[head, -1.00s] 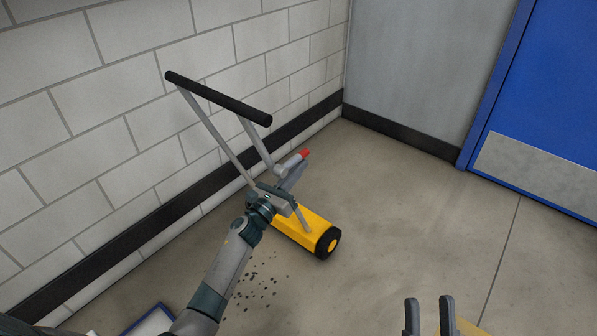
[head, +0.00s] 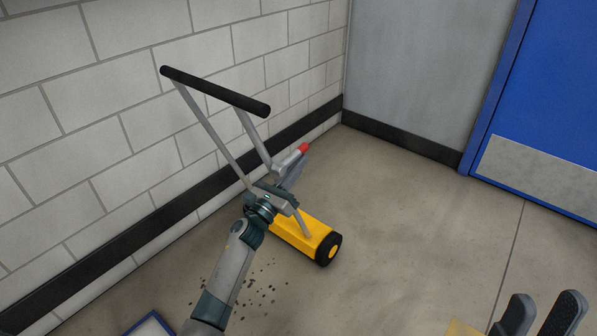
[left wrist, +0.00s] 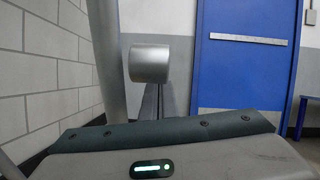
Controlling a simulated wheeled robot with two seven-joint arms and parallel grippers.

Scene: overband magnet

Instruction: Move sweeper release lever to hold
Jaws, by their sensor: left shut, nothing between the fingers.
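The sweeper is a yellow drum body (head: 300,232) with black-rimmed wheels, two grey poles and a black handlebar (head: 215,90). Its release lever (head: 290,160) is a short grey cylinder with a red tip, pointing up and right from the near pole. My left gripper (head: 295,172) is shut and empty, right beside and just below the lever; I cannot tell whether they touch. In the left wrist view the lever's grey rounded end (left wrist: 149,64) stands in front of the fingers and partly hides them; the red tip is hidden. My right gripper (head: 540,315) is open and empty at bottom right.
A block wall (head: 90,120) with a black skirting runs close behind the sweeper on the left. A blue door (head: 560,90) stands at right. Dark debris (head: 262,285) lies on the floor near my left arm. The floor right of the sweeper is clear.

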